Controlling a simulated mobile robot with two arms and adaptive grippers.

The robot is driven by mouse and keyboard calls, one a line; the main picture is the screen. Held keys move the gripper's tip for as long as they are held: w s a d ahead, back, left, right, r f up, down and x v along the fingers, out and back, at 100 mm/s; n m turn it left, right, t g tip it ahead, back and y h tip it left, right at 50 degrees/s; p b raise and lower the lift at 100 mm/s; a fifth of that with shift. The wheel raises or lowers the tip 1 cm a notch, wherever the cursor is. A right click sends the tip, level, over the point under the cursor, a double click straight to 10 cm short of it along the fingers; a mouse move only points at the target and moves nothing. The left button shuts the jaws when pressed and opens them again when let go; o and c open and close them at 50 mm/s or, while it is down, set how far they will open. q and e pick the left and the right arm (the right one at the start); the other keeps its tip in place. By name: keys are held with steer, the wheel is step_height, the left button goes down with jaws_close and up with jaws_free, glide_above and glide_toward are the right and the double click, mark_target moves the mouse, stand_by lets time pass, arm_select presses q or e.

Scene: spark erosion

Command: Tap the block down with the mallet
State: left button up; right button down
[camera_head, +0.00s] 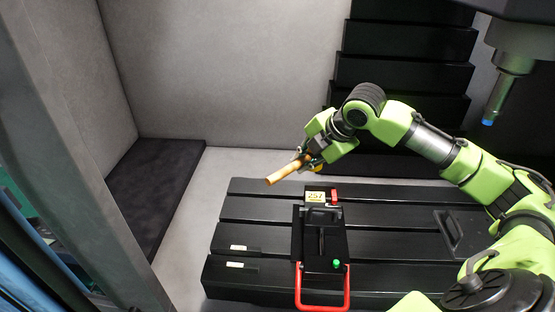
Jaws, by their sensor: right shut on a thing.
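My right gripper (304,158) is shut on the mallet (283,172), whose tan wooden handle points down to the left. A small yellow part shows at the gripper by the mallet, and the mallet's head is mostly hidden. The gripper is above the far edge of the black slotted table (260,208). Below it a black vise-like fixture (305,250) stands on the table, with a red loop handle (323,306) at its front. A pale block marked 257 (315,196) sits at the fixture's far end. The mallet is apart from the block. My left gripper is out of view.
A red piece (334,195) is beside the block, and a green knob (337,264) is on the fixture. A black handled plate (448,232) lies at the right. A machine spindle (508,75) hangs at upper right. The table's left part is mostly clear.

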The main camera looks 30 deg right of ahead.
steer(key=shift+s+d+r+p, duration=0.15)
steer(key=shift+d+r+p, duration=0.25)
steer(key=shift+d, duration=0.45)
step_height(320, 180, down, 8)
steer(key=b, duration=0.9)
steer(key=shift+r, duration=0.15)
steer(key=shift+r+p, duration=0.95)
steer(key=shift+p, duration=0.15)
